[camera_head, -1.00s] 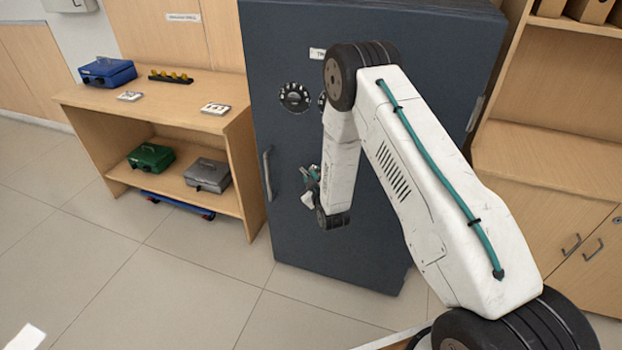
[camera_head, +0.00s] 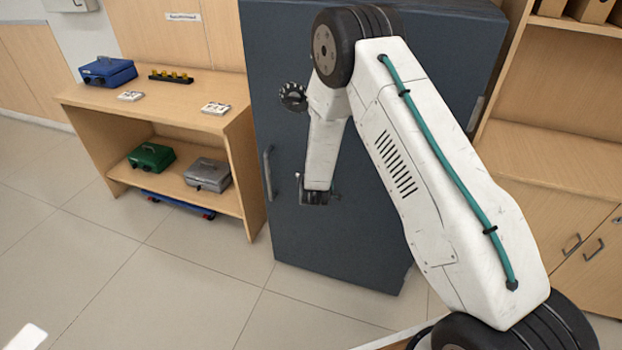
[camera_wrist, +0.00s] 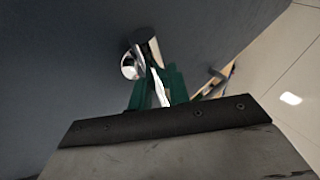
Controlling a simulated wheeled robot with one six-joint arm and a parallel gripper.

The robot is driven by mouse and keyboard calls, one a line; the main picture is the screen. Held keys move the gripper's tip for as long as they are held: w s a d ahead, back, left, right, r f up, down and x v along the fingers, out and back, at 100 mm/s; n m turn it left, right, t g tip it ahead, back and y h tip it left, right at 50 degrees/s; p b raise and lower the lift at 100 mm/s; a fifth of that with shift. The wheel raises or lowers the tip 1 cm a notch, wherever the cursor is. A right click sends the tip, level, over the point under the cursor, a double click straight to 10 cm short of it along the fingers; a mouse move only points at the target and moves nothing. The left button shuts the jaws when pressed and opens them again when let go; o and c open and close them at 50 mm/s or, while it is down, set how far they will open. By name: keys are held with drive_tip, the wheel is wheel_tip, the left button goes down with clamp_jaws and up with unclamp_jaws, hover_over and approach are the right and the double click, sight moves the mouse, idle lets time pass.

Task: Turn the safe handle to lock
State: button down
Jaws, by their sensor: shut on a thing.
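The dark blue-grey safe (camera_head: 345,245) stands upright with its door facing me. Its chrome turning handle shows in the wrist view (camera_wrist: 131,65), sticking out from the dark door. My gripper (camera_wrist: 158,88) has green fingers, which are closed around a bright metal bar of the handle. In the head view my wrist hides the fingers and most of the handle. Only a small bit of metal (camera_head: 298,180) shows at the wrist's left. A black dial (camera_head: 292,97) sits higher on the door. My arm covers the door's upper middle.
A fixed vertical pull bar (camera_head: 267,172) is at the door's left edge. A wooden shelf unit (camera_head: 232,130) with a blue box (camera_head: 107,72), a green box (camera_head: 151,157) and a grey box (camera_head: 207,175) stands left. Wooden cabinets (camera_head: 545,160) stand right. The floor in front is clear.

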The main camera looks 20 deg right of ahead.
idle(0.4)
drive_tip(key=c, duration=1.3)
unclamp_jaws()
drive_tip(key=shift+c, duration=0.2)
drive_tip(key=v, duration=0.8)
drive_tip(key=shift+w+a, duration=0.1)
